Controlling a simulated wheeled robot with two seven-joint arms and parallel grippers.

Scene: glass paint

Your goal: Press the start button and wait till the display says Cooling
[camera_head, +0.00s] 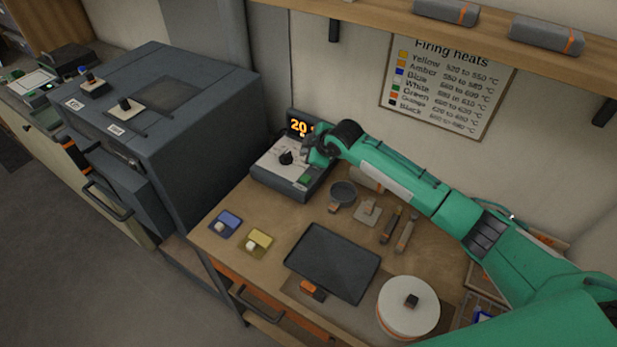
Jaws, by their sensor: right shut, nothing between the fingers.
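The control box (284,168) stands on the bench against the wall, with a black dial (286,157) and a green button (304,180) on its sloping pale face. Its black display (299,125) stands at the back and shows "20" in orange. The rest of the display's text is partly hidden by my right arm, and I cannot read a word on it. My right gripper (313,158) is shut and empty, over the right side of the control box, just above the green button in the picture. I cannot tell whether it touches the box. My left gripper is out of view.
A large grey kiln (160,110) stands to the left. A dark tray (333,262), blue (225,222) and yellow (257,241) small items, a round white turntable (408,310) and several tools lie on the bench. A shelf (400,22) runs above the firing chart (446,88).

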